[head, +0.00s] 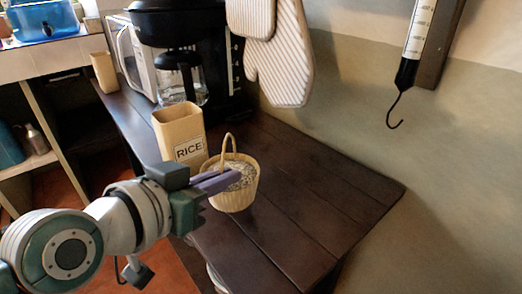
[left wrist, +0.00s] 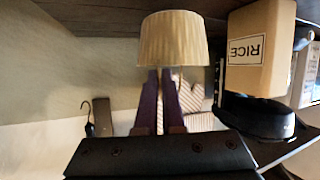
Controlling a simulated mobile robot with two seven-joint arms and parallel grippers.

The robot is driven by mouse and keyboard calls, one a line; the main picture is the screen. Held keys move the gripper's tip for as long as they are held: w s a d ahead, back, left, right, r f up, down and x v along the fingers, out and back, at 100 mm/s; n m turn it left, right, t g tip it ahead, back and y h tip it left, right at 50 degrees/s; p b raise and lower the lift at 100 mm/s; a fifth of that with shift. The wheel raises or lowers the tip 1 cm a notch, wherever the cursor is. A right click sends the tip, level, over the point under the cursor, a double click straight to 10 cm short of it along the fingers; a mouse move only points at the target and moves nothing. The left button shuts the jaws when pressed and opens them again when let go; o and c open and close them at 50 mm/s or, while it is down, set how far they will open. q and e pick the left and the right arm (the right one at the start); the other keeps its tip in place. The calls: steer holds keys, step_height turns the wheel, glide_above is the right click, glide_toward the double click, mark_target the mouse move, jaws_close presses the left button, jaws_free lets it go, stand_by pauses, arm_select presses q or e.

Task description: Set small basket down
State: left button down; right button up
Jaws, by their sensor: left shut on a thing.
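The small basket (head: 234,196) is pale and woven, with an arched handle and speckled grey contents. In the head view it is upright over the dark wooden shelf, just in front of the rice box. In the left wrist view, which is upside down, the basket (left wrist: 172,40) is at the top centre, its base against the dark shelf surface. My left gripper (head: 226,181) comes in from the left, and its purple fingers (left wrist: 161,85) are shut on the basket at the rim or handle. I cannot tell whether the base touches the shelf. My right gripper is not in view.
The rice box (head: 180,134) stands close behind the basket. A coffee maker (head: 185,50) and a white microwave (head: 135,62) are farther back. Oven mitts (head: 280,60) and a hook scale (head: 408,70) hang on the wall. The shelf (head: 315,190) is clear to the right.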

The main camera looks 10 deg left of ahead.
mark_target(223, 196)
arm_select(q)
steer(key=shift+f+b, duration=0.6)
steer(key=shift+f, duration=1.05)
steer(key=shift+f, duration=0.15)
steer(key=c, duration=1)
jaws_free()
steer(key=shift+c, duration=0.2)
